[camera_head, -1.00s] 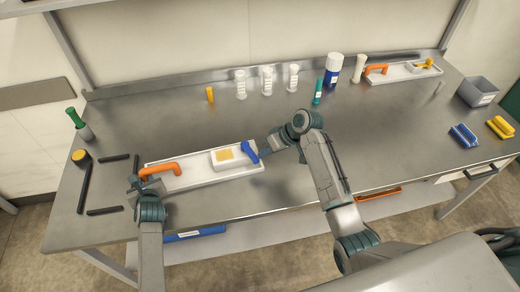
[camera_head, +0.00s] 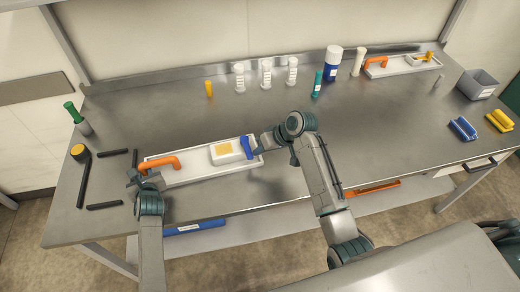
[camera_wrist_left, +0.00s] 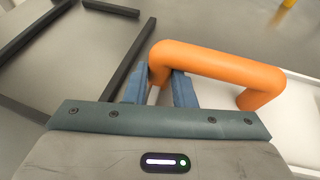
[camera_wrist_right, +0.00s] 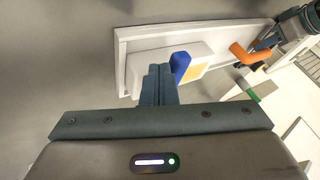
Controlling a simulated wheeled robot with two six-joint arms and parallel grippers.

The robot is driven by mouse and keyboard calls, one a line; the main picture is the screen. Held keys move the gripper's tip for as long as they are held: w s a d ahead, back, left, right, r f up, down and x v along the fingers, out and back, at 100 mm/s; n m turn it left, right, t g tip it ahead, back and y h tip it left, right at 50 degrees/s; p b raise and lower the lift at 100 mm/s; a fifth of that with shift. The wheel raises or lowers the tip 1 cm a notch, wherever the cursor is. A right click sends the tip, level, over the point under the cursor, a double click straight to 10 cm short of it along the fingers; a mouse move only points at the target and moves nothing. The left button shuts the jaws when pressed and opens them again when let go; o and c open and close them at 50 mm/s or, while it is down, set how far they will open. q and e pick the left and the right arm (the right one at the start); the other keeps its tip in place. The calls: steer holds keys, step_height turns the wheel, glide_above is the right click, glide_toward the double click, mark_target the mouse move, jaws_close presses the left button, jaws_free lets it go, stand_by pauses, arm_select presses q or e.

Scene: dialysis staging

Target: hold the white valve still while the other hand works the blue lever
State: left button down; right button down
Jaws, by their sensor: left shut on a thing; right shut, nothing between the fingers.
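The white valve is a long white base (camera_head: 197,174) with a white block (camera_head: 221,160) bearing a yellow patch, an orange handle (camera_head: 158,163) at its left and a blue lever (camera_head: 246,147) at its right. My left gripper (camera_wrist_left: 160,88) is shut around one leg of the orange handle (camera_wrist_left: 225,65). My right gripper (camera_head: 262,143) is shut and empty beside the blue lever. In the right wrist view its fingers (camera_wrist_right: 160,75) lie close to the lever (camera_wrist_right: 180,67); whether they touch cannot be told.
Black bars (camera_head: 104,205) lie left of the valve. White bottles (camera_head: 266,75) and a blue-and-white bottle (camera_head: 332,68) stand at the back. A second base with an orange handle (camera_head: 376,62) and a grey bin (camera_head: 478,84) are at the right. The table between is clear.

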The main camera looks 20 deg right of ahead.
steer(key=shift+w+d, duration=0.1)
steer(key=shift+w+d, duration=0.4)
steer(key=shift+d, duration=0.3)
steer(key=d+f+v, duration=0.1)
steer(key=d+v, duration=0.1)
steer(key=v, duration=0.9)
steer(key=shift+s+d, duration=0.15)
steer(key=shift+d, duration=0.1)
steer(key=shift+r, duration=0.1)
arm_select(q)
steer(key=c, duration=0.9)
jaws_free()
